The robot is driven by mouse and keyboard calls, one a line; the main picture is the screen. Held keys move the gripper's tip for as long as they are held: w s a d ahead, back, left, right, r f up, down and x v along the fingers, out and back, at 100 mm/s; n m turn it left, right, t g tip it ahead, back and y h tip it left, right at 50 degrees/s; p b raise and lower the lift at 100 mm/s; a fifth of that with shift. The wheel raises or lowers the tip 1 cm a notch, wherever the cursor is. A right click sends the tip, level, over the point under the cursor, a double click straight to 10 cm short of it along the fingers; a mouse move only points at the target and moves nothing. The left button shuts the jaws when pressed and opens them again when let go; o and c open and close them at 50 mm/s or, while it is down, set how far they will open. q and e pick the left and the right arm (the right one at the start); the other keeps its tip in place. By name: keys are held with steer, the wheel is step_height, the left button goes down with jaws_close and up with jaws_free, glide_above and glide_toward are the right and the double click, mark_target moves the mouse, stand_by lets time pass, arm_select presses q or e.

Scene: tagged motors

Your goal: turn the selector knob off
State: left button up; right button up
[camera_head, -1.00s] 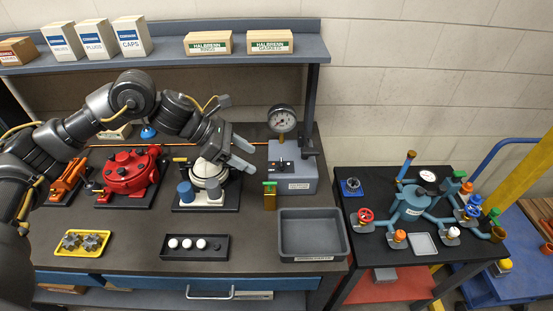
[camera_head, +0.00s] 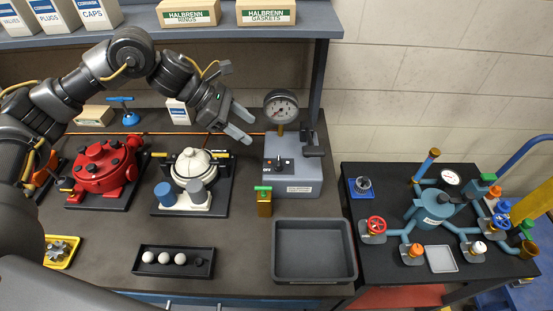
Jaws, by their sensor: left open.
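A grey test stand (camera_head: 305,180) with a round gauge (camera_head: 281,105) on top stands at the back right of the bench. My right gripper is not in view.
A white motor (camera_head: 193,165) and a red motor (camera_head: 104,168) stand left of the stand. A green-topped brass piece (camera_head: 264,203) and an empty grey bin (camera_head: 314,277) are in front. A side table (camera_head: 376,259) with a blue valve assembly (camera_head: 433,210) is at right.

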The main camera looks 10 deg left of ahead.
arm_select(q)
steer(key=b, duration=0.3)
glide_toward(278, 160)
steer(key=v, duration=0.2)
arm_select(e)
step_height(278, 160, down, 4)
arm_select(q)
steer(key=p+x, duration=0.3)
steer(key=x, duration=0.6)
steer(key=shift+d+f, duration=0.1)
steer(key=shift+d, duration=0.15)
steer(key=shift+d+f+p, duration=0.35)
steer(key=shift+f+p, duration=0.05)
steer(key=shift+f, duration=0.15)
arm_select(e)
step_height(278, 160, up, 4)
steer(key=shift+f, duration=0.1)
arm_select(q)
steer(key=c, duration=1)
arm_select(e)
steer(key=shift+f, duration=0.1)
